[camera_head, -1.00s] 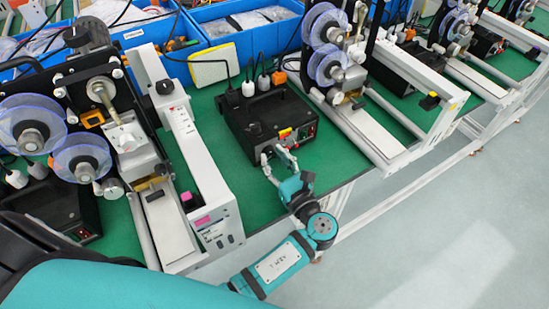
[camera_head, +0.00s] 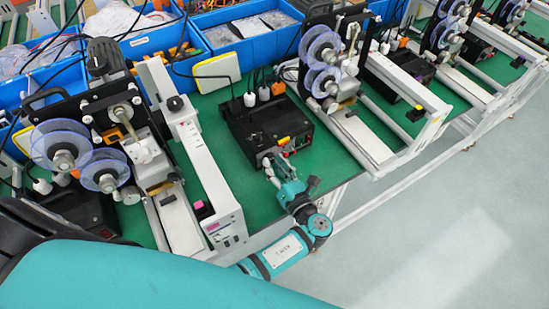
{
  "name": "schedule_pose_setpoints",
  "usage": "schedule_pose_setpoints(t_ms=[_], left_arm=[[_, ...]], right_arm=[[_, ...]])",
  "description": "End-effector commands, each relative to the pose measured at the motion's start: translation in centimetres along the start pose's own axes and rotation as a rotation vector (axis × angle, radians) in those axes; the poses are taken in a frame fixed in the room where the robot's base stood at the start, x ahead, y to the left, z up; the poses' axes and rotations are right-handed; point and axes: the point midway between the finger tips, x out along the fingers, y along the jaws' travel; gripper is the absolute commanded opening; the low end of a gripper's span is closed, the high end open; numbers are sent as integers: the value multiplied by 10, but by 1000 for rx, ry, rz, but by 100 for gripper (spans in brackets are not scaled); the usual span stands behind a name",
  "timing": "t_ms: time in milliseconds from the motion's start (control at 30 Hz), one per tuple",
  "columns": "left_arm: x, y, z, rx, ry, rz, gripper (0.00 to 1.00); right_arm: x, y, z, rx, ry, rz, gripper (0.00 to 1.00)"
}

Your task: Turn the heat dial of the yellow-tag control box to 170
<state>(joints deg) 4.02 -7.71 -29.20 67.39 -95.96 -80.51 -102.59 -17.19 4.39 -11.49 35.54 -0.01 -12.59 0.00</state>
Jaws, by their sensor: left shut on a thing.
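The black control box (camera_head: 262,120) stands on the green bench top in the middle of the head view. A small orange-yellow tag (camera_head: 283,141) sits on its front edge, near a small red-lit panel. My left gripper (camera_head: 270,165) is at the lower left of the box's front face. Its fingers are closed at the place of the heat dial. The dial itself is hidden by the fingers, and its reading is too small to make out. My right gripper is not in view.
Machines with clear spools (camera_head: 60,145) stand left and right of the box. A white rail unit (camera_head: 205,180) is close on the left. Blue bins (camera_head: 245,35) and a yellow-edged pad (camera_head: 215,70) lie behind. Open floor (camera_head: 440,240) is at the lower right.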

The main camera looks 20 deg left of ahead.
Motion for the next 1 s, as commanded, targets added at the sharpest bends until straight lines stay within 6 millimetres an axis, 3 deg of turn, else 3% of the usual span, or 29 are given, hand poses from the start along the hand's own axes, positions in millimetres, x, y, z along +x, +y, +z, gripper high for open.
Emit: schedule_pose_setpoints(t_ms=[233,767,800,933,1000], left_arm=[[1,1,3,89,3,3,0],[1,0,2,112,2,3,0],[1,0,2,112,2,3,32],[1,0,2,112,3,3,49],[1,0,1,113,3,2,50]], right_arm=[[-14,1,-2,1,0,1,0],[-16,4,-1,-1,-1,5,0],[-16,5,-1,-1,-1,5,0],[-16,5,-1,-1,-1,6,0],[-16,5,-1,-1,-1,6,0]])
